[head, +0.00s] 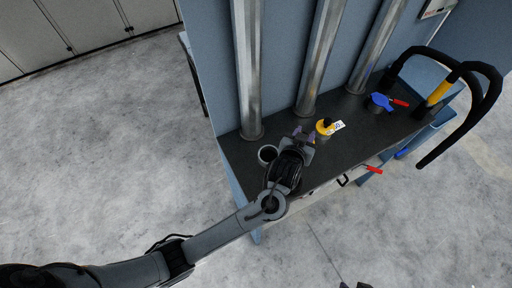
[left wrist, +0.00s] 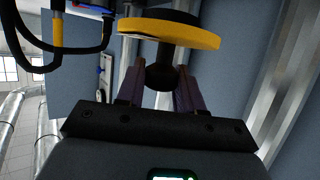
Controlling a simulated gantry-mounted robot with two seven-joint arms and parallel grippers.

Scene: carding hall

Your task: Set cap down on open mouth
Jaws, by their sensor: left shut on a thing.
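My left gripper (head: 304,134) is over the dark bench top, its purple-grey fingers shut on the black knob of a yellow cap. In the left wrist view the knob (left wrist: 160,75) sits between the fingers (left wrist: 158,92), and the yellow disc (left wrist: 170,32) of the cap lies beyond them. In the head view a yellow disc (head: 325,128) with a black top and a white tag shows just right of the fingers. A grey pot with a dark open mouth (head: 267,155) stands left of the gripper, apart from the cap. My right gripper (head: 354,284) barely shows at the bottom edge, its tips apart.
Metal pipes (head: 318,60) rise from the bench (head: 236,150) behind the gripper. A blue valve-like part (head: 380,102) with a red handle and a thick black hose (head: 489,95) with a yellow sleeve are at the right. A red handle (head: 374,170) sticks out at the front.

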